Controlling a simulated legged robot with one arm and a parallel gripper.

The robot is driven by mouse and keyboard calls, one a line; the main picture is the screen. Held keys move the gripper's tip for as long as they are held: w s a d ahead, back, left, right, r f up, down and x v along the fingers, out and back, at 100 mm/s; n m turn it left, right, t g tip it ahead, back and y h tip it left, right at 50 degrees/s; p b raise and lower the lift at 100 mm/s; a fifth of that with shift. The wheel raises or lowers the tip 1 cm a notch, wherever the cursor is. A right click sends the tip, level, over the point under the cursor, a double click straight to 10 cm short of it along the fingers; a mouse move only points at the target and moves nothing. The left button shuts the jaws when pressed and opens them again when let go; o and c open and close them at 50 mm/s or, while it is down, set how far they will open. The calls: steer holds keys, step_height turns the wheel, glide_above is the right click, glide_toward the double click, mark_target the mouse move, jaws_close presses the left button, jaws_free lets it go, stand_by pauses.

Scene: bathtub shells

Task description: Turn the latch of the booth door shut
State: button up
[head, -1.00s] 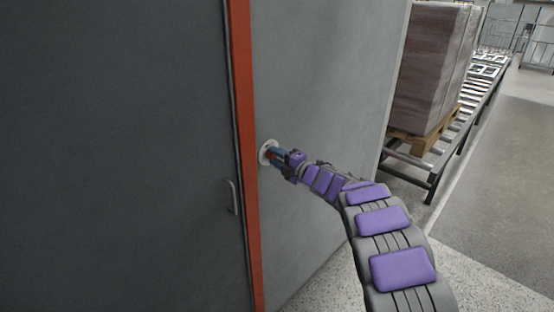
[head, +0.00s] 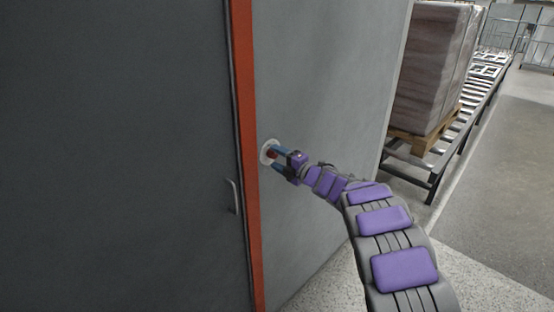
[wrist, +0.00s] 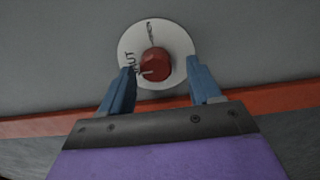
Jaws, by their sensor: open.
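The latch is a red round knob (wrist: 155,65) on a white disc (wrist: 182,46) on the grey wall. It also shows as a small red spot in the head view (head: 271,154). The knob's pale pointer line is toward the left, near the lettering, which seems to end in "UT"; another marking is at the disc's top. My gripper (wrist: 161,66) is open, its blue fingers on either side of the knob with gaps visible. The dark grey booth door (head: 120,150) stands left of the orange post (head: 246,150) and looks closed.
A door handle (head: 233,197) is on the door's right edge. At right, a wrapped pallet load (head: 428,70) stands on a roller conveyor (head: 482,88). The speckled floor (head: 475,275) at lower right is clear.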

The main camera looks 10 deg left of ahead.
steer(key=p+v, duration=0.3)
steer(key=v, duration=1.4)
steer(key=shift+w, duration=0.1)
steer(key=w+d+r+m+t+h, duration=0.1)
steer(key=d+r+m+t+h, duration=0.4)
steer(key=d+m+h, duration=0.65)
steer(key=s+d+r+m+g+h, duration=0.1)
steer(key=s+d+m+g+h, duration=0.4)
steer(key=s+d+m+h, duration=0.45)
steer(key=s+a+f+m+g+y, duration=0.2)
steer(key=s+a+g, duration=0.2)
steer(key=s, duration=1)
steer(key=s+a+f+m+g+y, duration=0.2)
steer(key=s+a+m+g, duration=0.1)
steer(key=s, duration=1.1)
steer(key=s+a+f+m+g+y, duration=0.2)
steer(key=s+a+f+g, duration=0.1)
steer(key=s, duration=1.2)
steer(key=a+g, duration=0.1)
steer(key=g, duration=0.1)
steer(key=shift+a+m+g+y, duration=0.3)
steer(key=shift+a+g+y, duration=0.1)
steer(key=shift+s+f, duration=0.1)
steer(key=shift+f, duration=0.05)
